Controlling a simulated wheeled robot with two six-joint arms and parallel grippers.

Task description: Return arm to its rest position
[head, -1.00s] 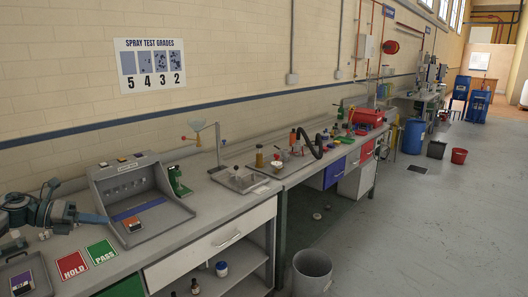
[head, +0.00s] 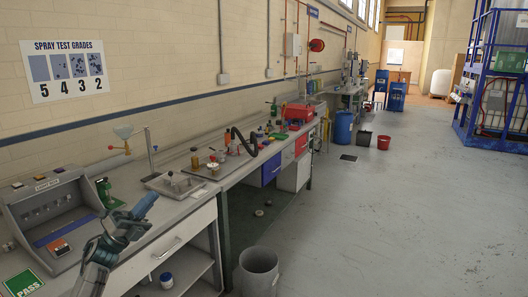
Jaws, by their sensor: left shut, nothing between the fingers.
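My left gripper (head: 146,203) shows at the lower left of the head view, with my dark grey and teal arm rising from the bottom edge. Its fingers are together and hold nothing. My right gripper is not in view.
An open shelf with a white jar (head: 166,280) is below. A grey bin (head: 258,272) stands on the floor; the floor to the right is clear.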

